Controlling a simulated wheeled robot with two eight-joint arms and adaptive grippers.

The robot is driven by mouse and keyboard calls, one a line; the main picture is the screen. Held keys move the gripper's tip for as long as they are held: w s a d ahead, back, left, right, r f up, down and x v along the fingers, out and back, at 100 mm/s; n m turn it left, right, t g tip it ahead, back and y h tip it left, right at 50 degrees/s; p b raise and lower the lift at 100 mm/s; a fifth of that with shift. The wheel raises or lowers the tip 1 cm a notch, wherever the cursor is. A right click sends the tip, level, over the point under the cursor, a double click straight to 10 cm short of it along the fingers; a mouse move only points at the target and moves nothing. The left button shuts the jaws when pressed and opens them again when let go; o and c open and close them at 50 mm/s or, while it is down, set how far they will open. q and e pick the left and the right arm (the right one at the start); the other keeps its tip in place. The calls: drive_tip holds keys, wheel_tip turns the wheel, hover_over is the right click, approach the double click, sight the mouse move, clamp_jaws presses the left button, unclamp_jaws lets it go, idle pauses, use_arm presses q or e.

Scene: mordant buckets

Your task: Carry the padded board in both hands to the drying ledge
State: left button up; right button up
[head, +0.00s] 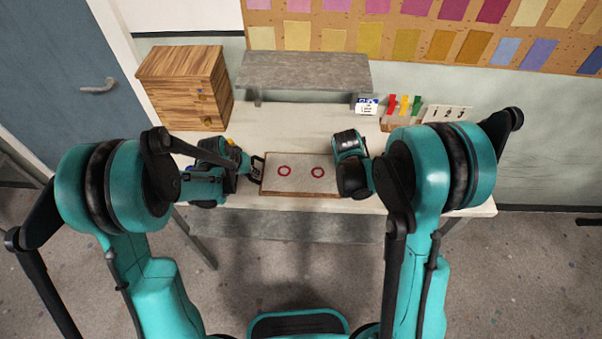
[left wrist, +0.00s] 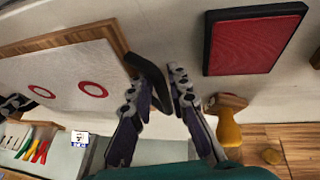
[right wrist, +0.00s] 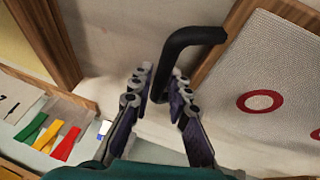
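The padded board (head: 300,172) is a pale panel with a wooden rim and two red rings, level at the front middle of the table. It has a black handle at each end. My left gripper (left wrist: 159,80) has its fingers against both sides of the left handle (left wrist: 147,72). My right gripper (right wrist: 163,72) has its fingers against both sides of the right handle (right wrist: 192,38). In the head view my right gripper hides that handle. I cannot tell whether the board touches the table. The drying ledge (head: 305,70), a raised grey shelf, stands behind it.
A wooden drawer box (head: 182,90) stands left of the ledge. A small label card (head: 366,106), coloured clips (head: 404,104) and a numbered card (head: 448,114) stand right of it. A red pad (left wrist: 255,42) and a wooden-handled stamp (left wrist: 228,120) lie near my left gripper. Table between board and ledge is clear.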

use_arm(q)
clamp_jaws()
use_arm(e)
clamp_jaws()
use_arm(q)
drive_tip(key=shift+r, duration=0.15)
use_arm(e)
drive_tip(key=shift+r, duration=0.15)
